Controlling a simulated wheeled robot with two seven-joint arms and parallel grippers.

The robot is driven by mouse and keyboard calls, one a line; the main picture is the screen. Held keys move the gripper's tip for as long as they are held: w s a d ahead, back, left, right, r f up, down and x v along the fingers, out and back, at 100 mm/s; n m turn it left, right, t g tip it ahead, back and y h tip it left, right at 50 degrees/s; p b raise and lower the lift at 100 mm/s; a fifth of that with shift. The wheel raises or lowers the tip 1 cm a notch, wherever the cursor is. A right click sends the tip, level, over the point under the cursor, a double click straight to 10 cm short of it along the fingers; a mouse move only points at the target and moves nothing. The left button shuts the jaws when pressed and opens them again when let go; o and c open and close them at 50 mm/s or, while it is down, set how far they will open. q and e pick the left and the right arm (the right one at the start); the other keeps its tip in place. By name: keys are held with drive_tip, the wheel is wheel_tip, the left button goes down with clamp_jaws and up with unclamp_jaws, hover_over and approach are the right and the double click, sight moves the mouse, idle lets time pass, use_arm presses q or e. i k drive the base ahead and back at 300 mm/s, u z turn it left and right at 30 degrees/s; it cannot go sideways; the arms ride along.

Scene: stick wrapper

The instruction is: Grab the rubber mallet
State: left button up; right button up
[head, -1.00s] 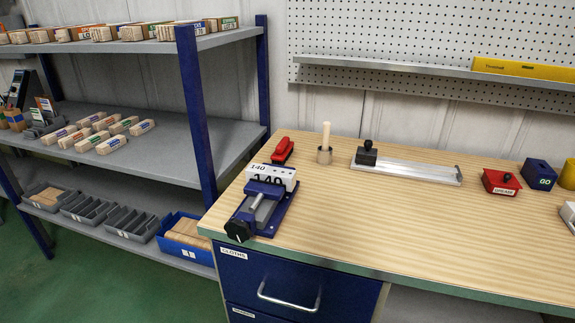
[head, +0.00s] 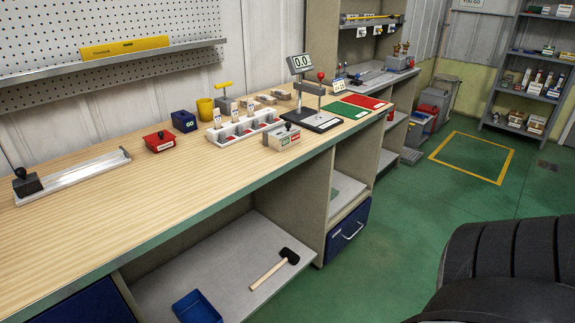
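The rubber mallet (head: 274,268) lies on the grey lower shelf (head: 225,262) under the workbench. Its black head (head: 289,256) points to the upper right, and its pale wooden handle runs down to the left. Neither of my grippers shows in the head view.
A blue bin (head: 197,307) stands on the same shelf, left of the mallet. The wooden benchtop (head: 150,190) overhangs the shelf. A grey side panel and a blue drawer (head: 348,228) bound it on the right. Green floor (head: 400,215) is clear in front.

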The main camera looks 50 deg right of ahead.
sight(290, 256)
drive_tip(key=z, duration=0.75)
drive_tip(key=i, duration=0.25)
drive_tip(key=u, duration=2.8)
drive_tip(key=k, duration=2.05)
drive_tip(key=z, duration=1.9)
drive_tip(key=i, duration=2)
